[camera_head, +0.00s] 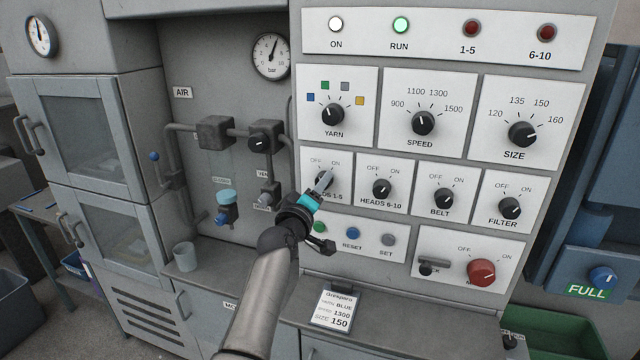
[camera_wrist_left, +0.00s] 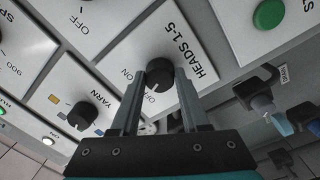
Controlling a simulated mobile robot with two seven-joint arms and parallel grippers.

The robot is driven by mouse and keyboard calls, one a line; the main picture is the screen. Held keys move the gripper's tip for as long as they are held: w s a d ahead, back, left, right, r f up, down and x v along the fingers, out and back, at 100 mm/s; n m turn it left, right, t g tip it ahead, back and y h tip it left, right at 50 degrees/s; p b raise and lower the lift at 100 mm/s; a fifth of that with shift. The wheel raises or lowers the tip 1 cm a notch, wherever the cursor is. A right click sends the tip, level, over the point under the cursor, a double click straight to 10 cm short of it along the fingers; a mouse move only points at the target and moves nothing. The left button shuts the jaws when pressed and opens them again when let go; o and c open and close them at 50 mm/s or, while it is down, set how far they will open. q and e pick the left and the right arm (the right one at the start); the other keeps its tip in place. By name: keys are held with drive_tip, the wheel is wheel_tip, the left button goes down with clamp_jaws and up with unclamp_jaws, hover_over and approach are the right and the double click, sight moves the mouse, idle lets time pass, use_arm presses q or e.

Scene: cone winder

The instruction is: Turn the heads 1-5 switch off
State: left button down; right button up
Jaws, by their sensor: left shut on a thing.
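The heads 1-5 switch is a black rotary knob on a white plate (camera_head: 311,159) marked OFF at left and ON at right. My left gripper (camera_head: 324,181) covers most of it in the head view. In the left wrist view the black knob (camera_wrist_left: 158,103) sits between the two fingers of my left gripper (camera_wrist_left: 160,95), which is shut on it. The 1-5 lamp (camera_head: 471,28) is dark red. My right gripper is not in view.
The heads 6-10 knob (camera_head: 382,189) is close on the right, and the yarn knob (camera_head: 332,115) is above. Green, blue and grey buttons lie below, near the gripper. A red main knob (camera_head: 481,272) is lower right. A ledge with a cup (camera_head: 185,256) is at left.

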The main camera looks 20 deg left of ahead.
use_arm(q)
drive_tip(key=shift+n, duration=1.1)
drive_tip(key=shift+c, duration=2)
unclamp_jaws()
drive_tip(key=s+p, duration=0.1)
drive_tip(key=s, duration=1.4)
drive_tip(key=shift+a+f, duration=0.3)
drive_tip(key=shift+a, duration=0.1)
drive_tip(key=shift+s, duration=0.1)
